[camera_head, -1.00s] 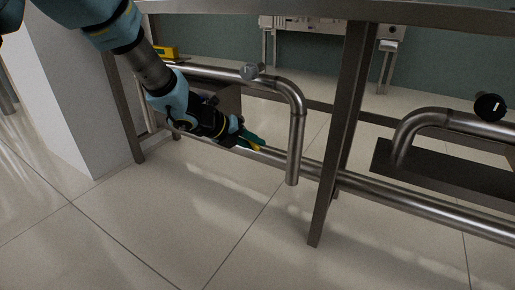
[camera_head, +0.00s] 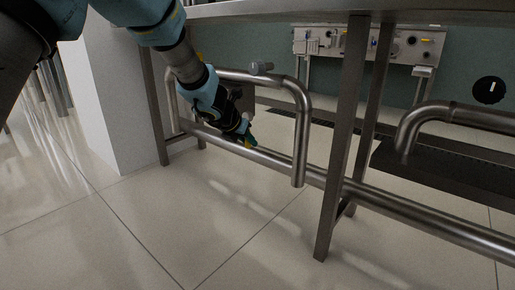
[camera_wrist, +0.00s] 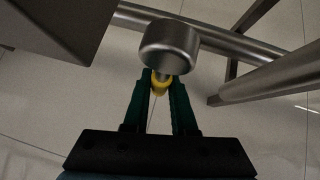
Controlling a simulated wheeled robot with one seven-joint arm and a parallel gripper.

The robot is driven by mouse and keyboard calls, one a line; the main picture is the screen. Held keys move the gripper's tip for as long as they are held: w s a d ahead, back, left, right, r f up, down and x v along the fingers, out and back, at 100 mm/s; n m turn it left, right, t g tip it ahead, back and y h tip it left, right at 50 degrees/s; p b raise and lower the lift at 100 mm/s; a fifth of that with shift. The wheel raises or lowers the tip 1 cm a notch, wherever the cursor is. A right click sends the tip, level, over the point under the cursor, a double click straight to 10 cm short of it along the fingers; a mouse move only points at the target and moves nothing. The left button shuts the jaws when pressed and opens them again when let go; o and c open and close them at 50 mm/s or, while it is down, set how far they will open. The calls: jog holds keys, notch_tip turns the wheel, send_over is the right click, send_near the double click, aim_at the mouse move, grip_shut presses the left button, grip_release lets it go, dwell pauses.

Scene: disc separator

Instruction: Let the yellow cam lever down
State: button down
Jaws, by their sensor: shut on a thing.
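My gripper (camera_head: 249,139) reaches under the table to the lower rail, seen from behind in the head view. In the wrist view its two green fingers (camera_wrist: 161,88) are shut on the yellow cam lever (camera_wrist: 161,89). Only a small yellow part of the lever shows between the fingertips. A round metal cylinder end (camera_wrist: 170,42) sits just beyond it and hides what lies behind. In the head view the lever cannot be made out, as my gripper covers it.
A bent steel pipe (camera_head: 301,125) comes down close to the right of my gripper. The long lower rail (camera_head: 420,226) runs behind a table leg (camera_head: 342,150). A white pillar (camera_head: 108,100) stands left. The floor (camera_head: 150,235) in front is clear. A control panel (camera_head: 385,45) is at the back.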

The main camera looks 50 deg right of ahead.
jog(key=shift+w, duration=0.15)
dwell(0.3)
jog(key=c, duration=0.7)
grip_release()
jog(key=shift+c, duration=0.2)
jog(key=shift+a+r, duration=0.3)
jog(key=shift+r, duration=0.15)
jog(key=p+v, duration=0.2)
jog(key=v, duration=0.7)
jog(key=shift+s+a+r+p, duration=0.15)
jog(key=shift+s+a+p, duration=0.05)
jog(key=shift+a+p, duration=0.15)
